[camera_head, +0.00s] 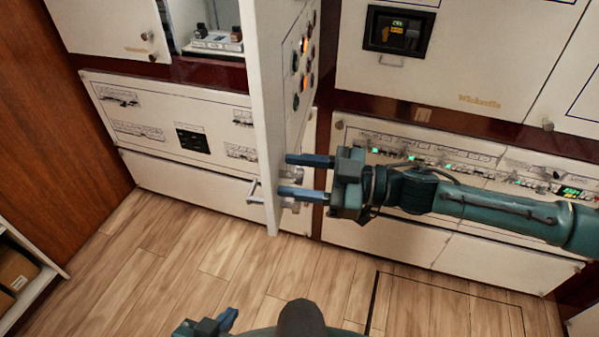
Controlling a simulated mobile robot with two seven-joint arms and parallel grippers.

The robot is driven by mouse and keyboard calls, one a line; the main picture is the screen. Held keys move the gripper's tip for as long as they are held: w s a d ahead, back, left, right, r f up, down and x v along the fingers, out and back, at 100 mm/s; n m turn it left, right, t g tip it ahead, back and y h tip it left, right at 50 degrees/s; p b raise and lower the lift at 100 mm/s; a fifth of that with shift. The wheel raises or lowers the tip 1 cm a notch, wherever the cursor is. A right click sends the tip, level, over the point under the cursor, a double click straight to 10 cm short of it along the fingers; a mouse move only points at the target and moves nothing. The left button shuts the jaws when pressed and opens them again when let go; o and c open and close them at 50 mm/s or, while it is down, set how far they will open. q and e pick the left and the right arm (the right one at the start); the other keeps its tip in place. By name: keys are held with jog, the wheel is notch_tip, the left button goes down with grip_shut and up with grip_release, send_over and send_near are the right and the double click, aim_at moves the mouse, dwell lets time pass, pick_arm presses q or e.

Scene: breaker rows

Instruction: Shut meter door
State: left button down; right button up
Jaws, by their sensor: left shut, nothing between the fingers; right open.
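The meter door (269,120) is a white panel that stands open, sticking out from the cabinet towards me. Its right face carries a column of round lights and knobs, and a metal handle (254,192) shows on its left side near the lower end. Left of it, an open compartment (205,45) shows small devices inside. My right gripper (284,176) is open, with its blue fingers pointing left at the door's right face, around a small metal fitting near the lower end. Contact cannot be told. My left gripper (230,318) is shut and empty at the bottom, away from the door.
A cabinet panel with lit green indicators (415,157) lies behind my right arm. A dark meter window (399,30) is at the upper right. A shelf with a cardboard box (14,270) stands at the lower left. The wooden floor (190,265) before the door is clear.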

jog(key=shift+c, duration=0.2)
grip_shut()
dwell(0.4)
